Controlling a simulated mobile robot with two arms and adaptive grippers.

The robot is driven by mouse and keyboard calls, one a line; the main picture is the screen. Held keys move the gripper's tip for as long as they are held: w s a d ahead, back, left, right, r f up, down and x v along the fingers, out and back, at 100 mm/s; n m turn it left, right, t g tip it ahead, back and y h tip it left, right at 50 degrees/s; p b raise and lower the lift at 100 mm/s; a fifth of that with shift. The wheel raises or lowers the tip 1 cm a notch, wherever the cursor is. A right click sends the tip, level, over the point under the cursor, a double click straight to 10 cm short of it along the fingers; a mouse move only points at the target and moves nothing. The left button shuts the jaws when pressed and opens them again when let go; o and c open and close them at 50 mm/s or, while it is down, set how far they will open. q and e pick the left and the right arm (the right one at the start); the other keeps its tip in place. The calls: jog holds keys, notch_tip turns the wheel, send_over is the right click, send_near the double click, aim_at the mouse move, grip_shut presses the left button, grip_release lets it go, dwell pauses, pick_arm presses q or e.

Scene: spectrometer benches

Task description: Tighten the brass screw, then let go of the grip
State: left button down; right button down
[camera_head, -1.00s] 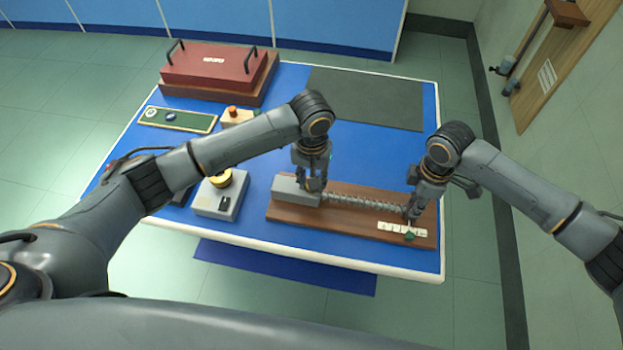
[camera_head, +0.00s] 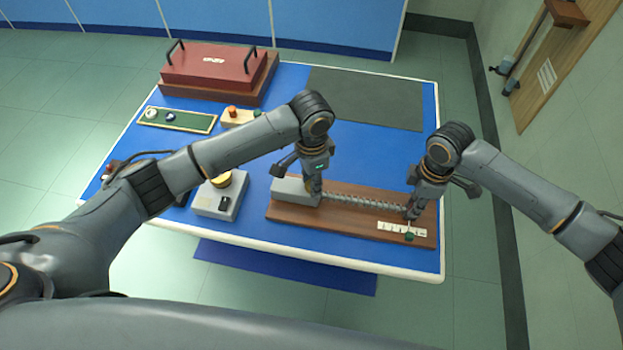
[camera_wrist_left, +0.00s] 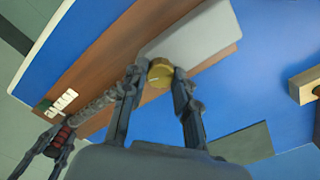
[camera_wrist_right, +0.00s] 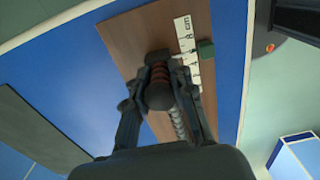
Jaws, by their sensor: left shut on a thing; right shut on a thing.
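The brass screw (camera_wrist_left: 160,74) sits at the end of a grey block (camera_head: 292,190) on a brown board (camera_head: 340,229). In the left wrist view my left gripper (camera_wrist_left: 158,79) has its fingertips on both sides of the screw, shut on it. The head view shows this gripper (camera_head: 313,187) pointing down at the block. A coil spring (camera_head: 362,201) runs from the block to the right. At its far end my right gripper (camera_wrist_right: 162,66) is shut on the dark grip with red bands (camera_wrist_right: 158,93). The head view mostly hides the grip behind that gripper (camera_head: 411,212).
A white centimetre scale (camera_head: 390,227) with a green marker (camera_head: 410,237) lies on the board's near right part. A grey box with a yellow knob (camera_head: 216,202) stands left of the board. A red handled case (camera_head: 212,67) and a dark mat (camera_head: 366,98) lie farther back.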

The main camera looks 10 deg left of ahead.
pick_arm(q)
jog(key=shift+a+m, duration=0.1)
jog(key=shift+m, duration=0.8)
pick_arm(e)
jog(key=shift+d+f, duration=0.1)
pick_arm(q)
jog(key=c, duration=1)
grip_release()
pick_arm(e)
jog(key=shift+s, duration=0.1)
pick_arm(q)
notch_tip(320, 180, up, 12)
jog(key=shift+r, duration=0.1)
